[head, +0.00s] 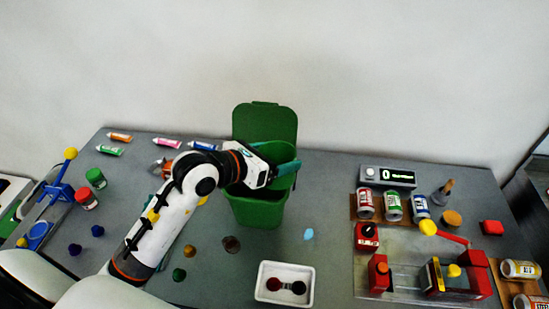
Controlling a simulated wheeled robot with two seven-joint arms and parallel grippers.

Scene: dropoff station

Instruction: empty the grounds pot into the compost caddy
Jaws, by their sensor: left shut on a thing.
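The green compost caddy (258,212) stands on the table at the middle back, with its lid (265,118) open and upright behind it. My left arm reaches in from the lower left. My left gripper (284,170) is over the caddy's mouth, with teal fingers. It is shut on a green rounded thing (274,153), which seems to be the grounds pot, tilted above the caddy. The gripper hides part of the pot and the caddy's opening, so I cannot see the pot's contents. My right gripper is not in view.
A white tray (261,293) with a red and a dark item sits in front. Cans (393,207), a display box (388,175) and a red fixture (379,277) fill the right. Paint tubes, jars (86,198) and a blue lever device (60,190) are left.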

